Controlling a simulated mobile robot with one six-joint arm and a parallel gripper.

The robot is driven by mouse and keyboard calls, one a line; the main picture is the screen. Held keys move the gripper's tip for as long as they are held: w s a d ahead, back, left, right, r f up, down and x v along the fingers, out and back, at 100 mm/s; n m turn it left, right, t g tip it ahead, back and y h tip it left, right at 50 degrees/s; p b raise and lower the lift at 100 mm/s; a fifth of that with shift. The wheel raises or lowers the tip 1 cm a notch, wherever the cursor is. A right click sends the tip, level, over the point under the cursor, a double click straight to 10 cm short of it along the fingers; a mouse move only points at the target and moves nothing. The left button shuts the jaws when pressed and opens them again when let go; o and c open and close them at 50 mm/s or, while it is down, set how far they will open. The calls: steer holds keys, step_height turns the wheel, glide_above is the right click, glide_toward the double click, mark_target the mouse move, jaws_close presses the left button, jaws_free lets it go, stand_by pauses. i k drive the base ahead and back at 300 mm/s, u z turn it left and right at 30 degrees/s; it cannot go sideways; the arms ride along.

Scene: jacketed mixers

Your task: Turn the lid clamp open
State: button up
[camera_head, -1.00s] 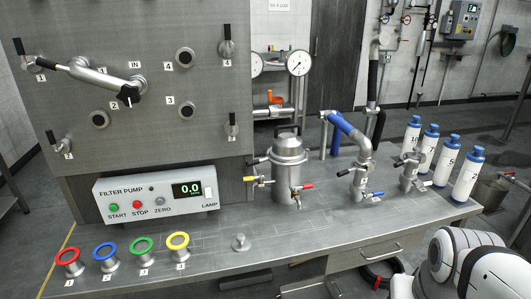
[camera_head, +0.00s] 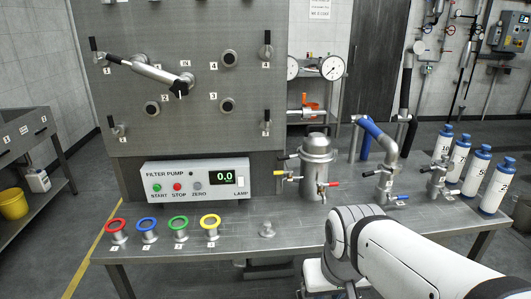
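A steel vessel (camera_head: 316,172) with a domed lid (camera_head: 316,143) stands upright on the bench, right of the panel. A ring runs around the vessel under the lid, and a short dark-tipped lever (camera_head: 287,156) sticks out to the left near it. I cannot tell whether this lever is the lid clamp, or whether the clamp is open. Lower on the vessel are small taps with yellow and red handles. My white arm reaches in from the lower right, in front of the bench and below the vessel. My gripper is not visible.
The filter pump box (camera_head: 195,181) and several coloured-ring ports stand on the bench's left part. A small steel knob (camera_head: 267,230) is on the bench before the vessel. Blue-handled pipework (camera_head: 375,150) and several white bottles with blue caps stand to the right. The bench front has bare room.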

mark_target(288, 157)
steer(key=z, duration=0.05)
steer(key=i, duration=1)
steer(key=u, duration=0.05)
